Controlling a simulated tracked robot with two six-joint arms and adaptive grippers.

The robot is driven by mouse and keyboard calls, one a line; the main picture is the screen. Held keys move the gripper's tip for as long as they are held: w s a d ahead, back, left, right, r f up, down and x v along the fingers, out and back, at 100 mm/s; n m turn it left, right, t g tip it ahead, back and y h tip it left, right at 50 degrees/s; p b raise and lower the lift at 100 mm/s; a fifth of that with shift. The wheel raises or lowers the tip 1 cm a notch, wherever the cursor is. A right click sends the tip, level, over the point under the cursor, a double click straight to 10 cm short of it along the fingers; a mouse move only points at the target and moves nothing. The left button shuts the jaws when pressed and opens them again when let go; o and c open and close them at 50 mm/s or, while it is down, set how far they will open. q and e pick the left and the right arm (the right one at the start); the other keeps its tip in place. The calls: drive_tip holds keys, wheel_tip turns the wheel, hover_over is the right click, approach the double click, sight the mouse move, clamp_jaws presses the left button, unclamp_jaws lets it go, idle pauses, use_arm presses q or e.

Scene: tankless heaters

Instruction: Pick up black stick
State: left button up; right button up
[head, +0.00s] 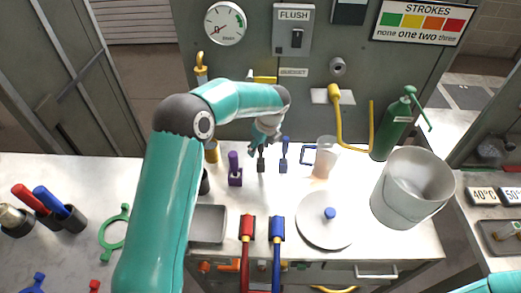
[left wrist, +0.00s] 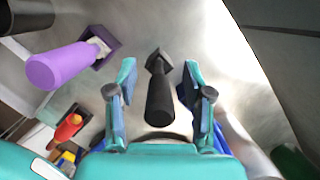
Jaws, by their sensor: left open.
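The black stick (head: 261,161) stands on the white counter between a purple stick (head: 235,168) and a blue stick (head: 284,153). My left gripper (head: 258,142) is just above it, pointing down. In the left wrist view the black stick (left wrist: 160,100) lies between the two spread fingers of my left gripper (left wrist: 160,78), with a gap on each side. The gripper is open and holds nothing. The purple stick (left wrist: 65,66) is to the left in that view, in a dark purple square base. My right gripper is out of view.
A clear pitcher (head: 325,158), a large grey pot (head: 413,190) and a green pump bottle (head: 394,128) stand to the right. A round white lid (head: 310,230) with a blue knob, red and blue handles, and a grey tray (head: 208,224) lie in front. A grey panel rises behind.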

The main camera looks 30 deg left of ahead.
use_arm(q)
clamp_jaws()
drive_tip(key=shift+r, duration=0.2)
